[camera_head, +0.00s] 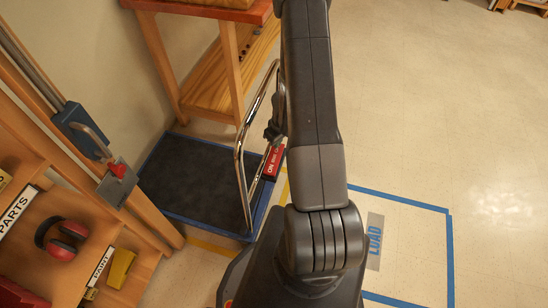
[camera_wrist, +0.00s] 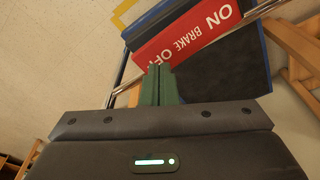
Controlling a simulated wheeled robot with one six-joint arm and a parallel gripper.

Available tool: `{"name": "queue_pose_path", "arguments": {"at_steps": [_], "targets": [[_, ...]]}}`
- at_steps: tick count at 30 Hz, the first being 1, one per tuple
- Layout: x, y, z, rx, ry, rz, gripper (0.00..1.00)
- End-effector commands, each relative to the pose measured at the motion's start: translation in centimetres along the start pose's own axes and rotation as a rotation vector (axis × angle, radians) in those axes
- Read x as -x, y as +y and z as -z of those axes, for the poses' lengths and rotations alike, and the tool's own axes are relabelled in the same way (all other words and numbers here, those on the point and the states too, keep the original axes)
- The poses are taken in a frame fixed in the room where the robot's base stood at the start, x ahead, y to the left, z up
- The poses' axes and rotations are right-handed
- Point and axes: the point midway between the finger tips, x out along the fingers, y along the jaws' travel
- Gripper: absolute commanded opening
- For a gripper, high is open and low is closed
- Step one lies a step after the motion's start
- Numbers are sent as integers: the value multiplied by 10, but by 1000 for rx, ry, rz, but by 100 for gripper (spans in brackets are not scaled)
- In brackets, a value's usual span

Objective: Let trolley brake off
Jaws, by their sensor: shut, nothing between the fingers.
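The trolley (camera_head: 190,180) has a dark deck with blue edges and a chrome push handle (camera_head: 242,160). Its red brake plate (camera_head: 273,163) is on the handle side, partly behind my arm. In the wrist view the red plate (camera_wrist: 185,42) reads ON, BRAKE and OF, with the last letters covered by my fingers. My gripper (camera_wrist: 159,68) is shut and empty, its green fingers together at the OFF end of the plate. I cannot tell whether they touch it. No separate brake lever can be made out.
A wooden bench (camera_head: 230,70) stands behind the trolley. Shelving with red ear defenders (camera_head: 61,239) is at left, beside a blue wall-side fitting with a red part (camera_head: 117,170). Blue tape (camera_head: 449,240) marks a LOAD area at right. The floor at right is clear.

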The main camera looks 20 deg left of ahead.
Motion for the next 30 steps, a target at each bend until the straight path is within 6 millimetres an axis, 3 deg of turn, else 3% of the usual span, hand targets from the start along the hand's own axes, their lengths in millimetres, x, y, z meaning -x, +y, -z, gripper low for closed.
{"name": "queue_pose_path", "arguments": {"at_steps": [30], "targets": [[-7, 0, -1, 1, 0, 0, 0]]}}
